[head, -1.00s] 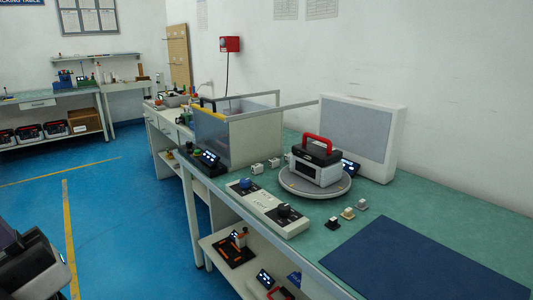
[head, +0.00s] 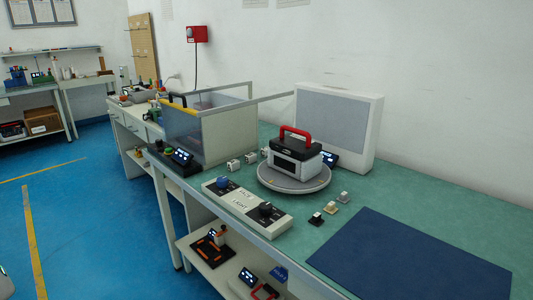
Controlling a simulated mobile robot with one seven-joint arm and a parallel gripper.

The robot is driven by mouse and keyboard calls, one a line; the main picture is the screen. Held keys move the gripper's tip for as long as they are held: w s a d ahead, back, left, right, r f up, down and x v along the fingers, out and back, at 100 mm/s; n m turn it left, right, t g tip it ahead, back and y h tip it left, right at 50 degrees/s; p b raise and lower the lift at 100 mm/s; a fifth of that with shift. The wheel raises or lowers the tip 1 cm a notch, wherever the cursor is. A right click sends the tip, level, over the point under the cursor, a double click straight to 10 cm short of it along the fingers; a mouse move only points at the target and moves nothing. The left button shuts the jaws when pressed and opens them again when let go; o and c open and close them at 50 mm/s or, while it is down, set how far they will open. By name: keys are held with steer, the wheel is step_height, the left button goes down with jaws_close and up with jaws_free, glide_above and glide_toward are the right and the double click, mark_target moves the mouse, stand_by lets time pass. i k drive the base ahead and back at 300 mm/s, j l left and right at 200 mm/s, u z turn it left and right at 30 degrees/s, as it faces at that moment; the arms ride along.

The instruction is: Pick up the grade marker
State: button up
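Three small stamp-like blocks stand in a slanting row on the green bench: a black one (head: 316,218), a beige one (head: 330,208) and a grey-white one (head: 343,197). They lie between the round turntable and the dark blue mat. The grade marker may be one of these, but I cannot tell which; no label is readable. My gripper is not in view.
A grey turntable (head: 294,187) bears a black-and-white device with a red handle (head: 295,151). A control box with two knobs (head: 247,207) lies at the front edge. A blue mat (head: 409,258) covers the right. A clear-walled bin (head: 208,130) and white panel (head: 338,125) stand behind.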

mark_target(264, 151)
steer(key=i+j+z, duration=0.25)
steer(key=j, duration=0.25)
steer(key=i+j+z, duration=0.2)
steer(key=j, duration=0.3)
steer(key=i+j+z, duration=0.1)
steer(key=j+z, duration=0.15)
steer(key=j, duration=0.25)
steer(key=j+z, duration=0.2)
steer(key=j, duration=0.35)
steer(key=i+j+z, duration=0.1)
steer(key=j+z, duration=0.15)
steer(key=j, duration=0.35)
steer(key=i, duration=1)
